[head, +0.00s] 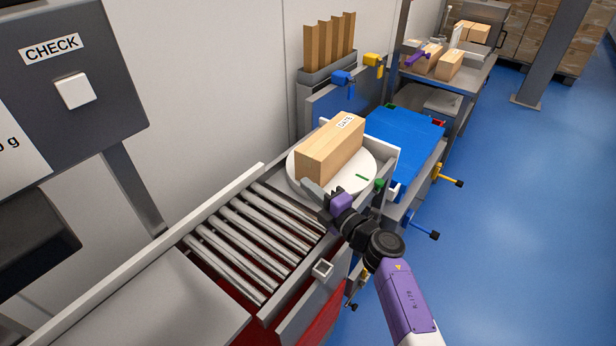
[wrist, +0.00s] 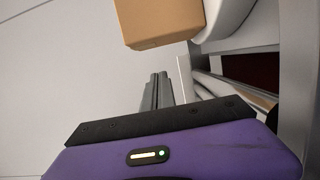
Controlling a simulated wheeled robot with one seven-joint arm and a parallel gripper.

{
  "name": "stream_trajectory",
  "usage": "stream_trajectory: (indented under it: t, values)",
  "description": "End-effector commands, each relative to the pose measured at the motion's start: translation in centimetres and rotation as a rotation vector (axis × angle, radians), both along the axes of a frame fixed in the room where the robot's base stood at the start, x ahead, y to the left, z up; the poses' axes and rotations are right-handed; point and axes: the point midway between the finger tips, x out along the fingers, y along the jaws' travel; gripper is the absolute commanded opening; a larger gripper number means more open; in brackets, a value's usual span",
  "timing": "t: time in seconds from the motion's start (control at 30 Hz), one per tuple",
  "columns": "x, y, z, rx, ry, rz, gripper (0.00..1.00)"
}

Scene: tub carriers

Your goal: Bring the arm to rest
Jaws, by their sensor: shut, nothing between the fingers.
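My arm reaches in from the lower right of the head view. My gripper (head: 308,186) is beside the white round turntable (head: 362,182), at its near side. In the wrist view the grey fingers of my gripper (wrist: 157,78) are together with nothing between them. A cardboard box (head: 330,152) with a "DATE" label stands on the turntable, apart from the fingers as far as I can tell. The box also shows at the top of the wrist view (wrist: 160,22).
A roller conveyor (head: 252,235) runs to the near left of the turntable. A blue surface (head: 405,135) lies beyond it. A grey panel (head: 75,75) marked "CHECK" stands at the left. A table with boxes (head: 470,80) is at the back. The blue floor (head: 530,220) at the right is clear.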

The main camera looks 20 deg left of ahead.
Motion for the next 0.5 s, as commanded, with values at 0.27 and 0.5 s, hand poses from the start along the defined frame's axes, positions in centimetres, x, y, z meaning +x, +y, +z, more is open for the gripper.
stream_trajectory:
  t: [0.27, 0.5]
  values:
    - [-3.4, -4.2, 0.2, 0.000, 0.001, 0.002, 0.00]
    - [-4.6, -5.7, 0.0, 0.001, 0.001, 0.005, 0.00]
